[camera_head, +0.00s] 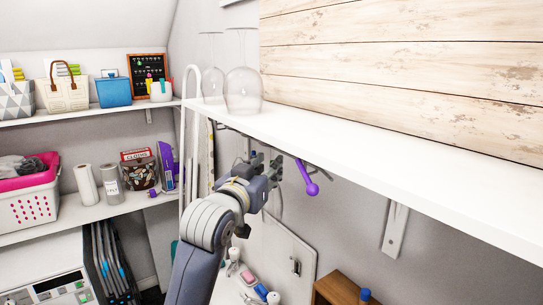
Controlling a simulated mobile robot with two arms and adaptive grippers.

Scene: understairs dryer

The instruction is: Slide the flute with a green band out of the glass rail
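My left gripper (267,165) is raised just below the front edge of the white shelf (400,165). Its small dark fingers are seen partly from behind, so I cannot tell whether they are open or shut or hold anything. Dark thin rail parts (320,168) show under the shelf edge by the gripper; the shelf and my arm hide most of the rail. I cannot make out a flute with a green band. Two clear glasses stand upside down on the shelf's left end, a nearer one (243,92) and a farther one (210,75). My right gripper is not in view.
A purple rod with a ball end (312,189) juts out right of the gripper. A white bracket (395,229) is under the shelf farther right. Left shelves hold baskets, jars and a pink-rimmed laundry basket (30,203). A wooden box (338,290) is below. Space under the shelf's right part looks clear.

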